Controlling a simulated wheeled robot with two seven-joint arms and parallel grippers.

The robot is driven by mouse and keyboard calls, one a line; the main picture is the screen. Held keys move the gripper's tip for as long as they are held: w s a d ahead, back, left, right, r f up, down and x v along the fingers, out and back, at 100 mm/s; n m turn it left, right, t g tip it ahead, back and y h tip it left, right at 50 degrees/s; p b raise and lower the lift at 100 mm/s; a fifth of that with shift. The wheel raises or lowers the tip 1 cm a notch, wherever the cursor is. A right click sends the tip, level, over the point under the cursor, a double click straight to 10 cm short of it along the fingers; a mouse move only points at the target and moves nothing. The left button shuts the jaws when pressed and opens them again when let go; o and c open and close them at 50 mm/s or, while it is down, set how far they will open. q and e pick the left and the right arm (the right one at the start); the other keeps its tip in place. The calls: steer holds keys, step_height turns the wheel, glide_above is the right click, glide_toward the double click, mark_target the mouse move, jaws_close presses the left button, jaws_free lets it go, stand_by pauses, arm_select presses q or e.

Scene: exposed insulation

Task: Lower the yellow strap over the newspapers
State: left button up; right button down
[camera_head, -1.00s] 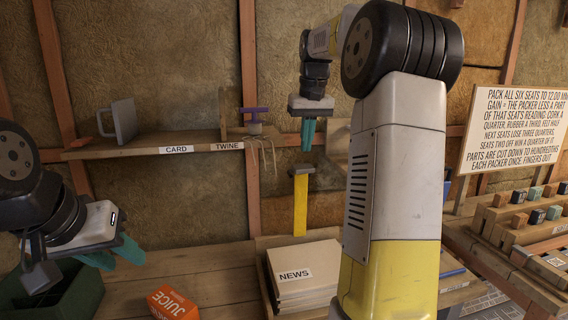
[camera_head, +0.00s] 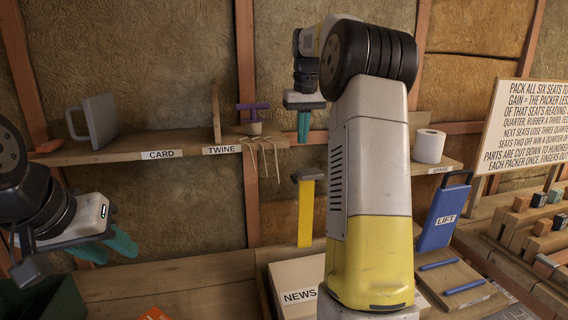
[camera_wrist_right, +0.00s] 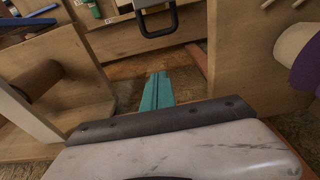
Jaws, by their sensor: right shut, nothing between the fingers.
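The yellow strap (camera_head: 305,212) stands upright behind the newspapers, with a grey piece (camera_head: 309,174) at its top. The newspapers (camera_head: 285,272) are a pale stack labelled NEWS on the bench, partly hidden by my right arm. My right gripper (camera_head: 303,138) points down above the strap's top, apart from it, with its teal fingers shut and empty. Its fingers also show in the right wrist view (camera_wrist_right: 157,92). My left gripper (camera_head: 108,250) is at the left over the bench, its teal fingers apart and empty.
A shelf labelled CARD and TWINE (camera_head: 150,147) holds a grey handled plate (camera_head: 101,121) and a purple-handled tool (camera_head: 252,113). A blue LIFT panel (camera_head: 442,217) stands right of my arm, below a white roll (camera_head: 428,146). A dark green bin (camera_head: 45,300) is lower left.

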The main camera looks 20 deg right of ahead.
step_height(320, 180, down, 9)
steer(key=s, duration=0.2)
steer(key=shift+s, duration=0.3)
steer(key=shift+a+r, duration=0.1)
stand_by(0.3)
